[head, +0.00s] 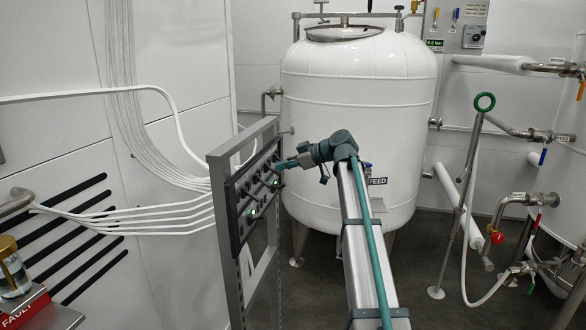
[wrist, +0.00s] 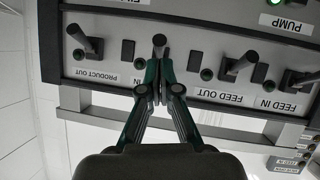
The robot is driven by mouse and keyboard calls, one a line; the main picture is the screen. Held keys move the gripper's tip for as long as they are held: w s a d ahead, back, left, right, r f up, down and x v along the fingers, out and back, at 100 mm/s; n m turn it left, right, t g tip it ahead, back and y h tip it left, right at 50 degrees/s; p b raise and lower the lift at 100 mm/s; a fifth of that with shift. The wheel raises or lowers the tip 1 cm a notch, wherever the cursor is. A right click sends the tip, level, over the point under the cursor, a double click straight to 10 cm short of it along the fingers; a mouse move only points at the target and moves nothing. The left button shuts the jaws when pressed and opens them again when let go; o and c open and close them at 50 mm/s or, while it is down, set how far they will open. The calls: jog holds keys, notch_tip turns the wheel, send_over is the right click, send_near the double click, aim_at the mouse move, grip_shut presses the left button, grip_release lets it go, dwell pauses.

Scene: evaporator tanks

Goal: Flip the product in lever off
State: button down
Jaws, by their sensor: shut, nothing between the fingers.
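The control panel (head: 240,205) is a dark box on a grey frame, with several black levers. In the wrist view its labels are upside down. A black lever (wrist: 160,42) stands directly beyond my fingertips, between the PRODUCT OUT lever (wrist: 92,45) and the FEED OUT lever (wrist: 240,65). In the head view my gripper (head: 281,165) is at the panel's face.
The FEED IN lever (wrist: 300,80) is at the right in the wrist view, with the PUMP label (wrist: 285,23) above it. A large white tank (head: 358,100) stands behind my arm. White hoses (head: 150,205) run to the panel from the left.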

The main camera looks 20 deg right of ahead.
jog(key=shift+w+a+r, duration=0.3)
jog(key=shift+w+a, duration=0.1)
jog(key=shift+a, duration=0.2)
jog(key=shift+r, duration=0.1)
jog(key=shift+s+d+r, duration=0.1)
jog(key=shift+d+r, duration=0.05)
jog(key=shift+r, duration=0.05)
jog(key=b+v, duration=0.1)
jog(key=v, duration=1.1)
jog(key=shift+s+r, duration=0.2)
jog(key=shift+s, duration=0.15)
